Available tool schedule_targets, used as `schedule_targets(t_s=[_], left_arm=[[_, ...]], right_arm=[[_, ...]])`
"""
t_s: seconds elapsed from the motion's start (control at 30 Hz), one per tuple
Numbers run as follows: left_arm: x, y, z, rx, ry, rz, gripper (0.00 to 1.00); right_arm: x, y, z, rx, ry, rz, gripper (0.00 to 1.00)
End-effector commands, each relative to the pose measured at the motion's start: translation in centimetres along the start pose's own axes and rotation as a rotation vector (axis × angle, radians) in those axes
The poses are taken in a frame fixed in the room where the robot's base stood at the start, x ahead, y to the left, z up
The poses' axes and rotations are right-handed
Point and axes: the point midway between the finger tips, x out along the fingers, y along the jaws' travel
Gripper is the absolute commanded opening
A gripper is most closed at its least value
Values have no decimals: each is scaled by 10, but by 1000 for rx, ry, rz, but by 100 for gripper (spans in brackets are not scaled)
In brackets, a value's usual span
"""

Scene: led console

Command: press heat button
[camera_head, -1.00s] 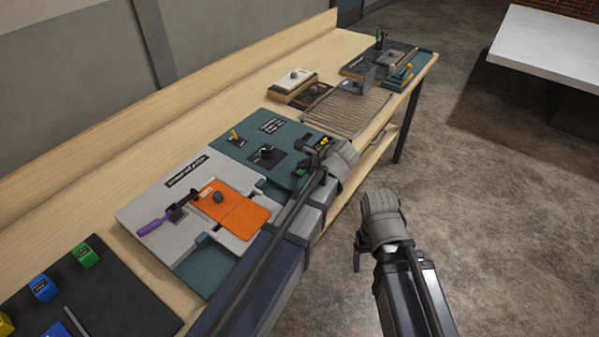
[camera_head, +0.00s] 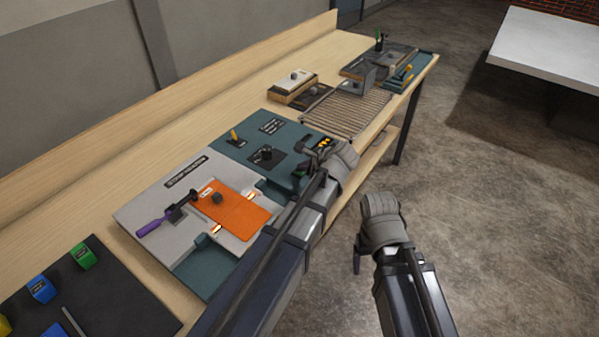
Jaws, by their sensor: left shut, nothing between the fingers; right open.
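The teal console panel (camera_head: 232,153) lies on the wooden bench, with a yellow lever (camera_head: 236,137), a black knob (camera_head: 266,153) and a small display with orange marks (camera_head: 325,142). My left gripper (camera_head: 308,158) is shut and empty at the panel's right edge, beside the display. It hides part of that edge, and I cannot make out a button there or tell whether the fingers touch the panel. My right gripper (camera_head: 359,252) is open and empty, off the bench over the floor.
A grey board (camera_head: 150,198) left of the panel holds an orange plate (camera_head: 240,208) and a purple-handled tool (camera_head: 152,226). Small glowing spots show at the plate's edges. A ribbed mat (camera_head: 345,112) lies beyond. A black mat (camera_head: 120,295) holds coloured blocks.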

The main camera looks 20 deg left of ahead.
Motion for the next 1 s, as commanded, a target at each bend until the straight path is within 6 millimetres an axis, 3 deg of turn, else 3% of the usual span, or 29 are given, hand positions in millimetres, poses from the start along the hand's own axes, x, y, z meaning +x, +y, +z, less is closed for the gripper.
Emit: schedule_targets(t_s=[0.4,0.77,1.0], left_arm=[[0,0,-1,0,1,1,0],[-11,-8,8,0,1,1,0],[-11,-8,8,0,1,0,0]], right_arm=[[1,0,0,0,0,0,78],[-16,2,1,0,0,0,78],[-16,2,1,0,0,0,78]])
